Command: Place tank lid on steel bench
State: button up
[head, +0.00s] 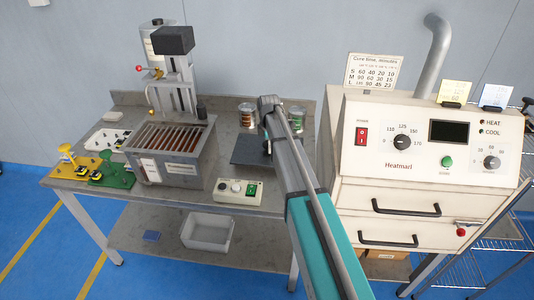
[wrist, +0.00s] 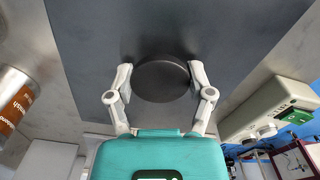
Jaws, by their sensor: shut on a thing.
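The tank lid (head: 247,150) is a dark grey flat plate at the right part of the steel bench (head: 224,122), beside the tank (head: 165,165). In the wrist view the lid (wrist: 235,35) fills much of the upper picture, with a round dark knob (wrist: 162,78). My gripper (wrist: 161,75) is shut on the knob, one finger on each side. In the head view my arm hides the gripper and the lid's right part. I cannot tell whether the lid touches the bench or hovers just above it. The tank is open, with copper-brown coils or bars inside.
Two cans (head: 247,115) stand behind the lid. A control box (head: 238,191) stands in front of it. The Heatmacl oven (head: 430,150) is close on the right. Yellow and green fixtures (head: 112,174) stand at the left of the bench. A white bin (head: 207,232) is on the lower shelf.

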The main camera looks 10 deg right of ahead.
jog(key=shift+f+b, duration=1.3)
jog(key=shift+f, duration=0.3)
jog(key=shift+f, duration=0.1)
jog(key=o, duration=1.3)
notch_tip(320, 180, up, 12)
jog(key=p, duration=1.2)
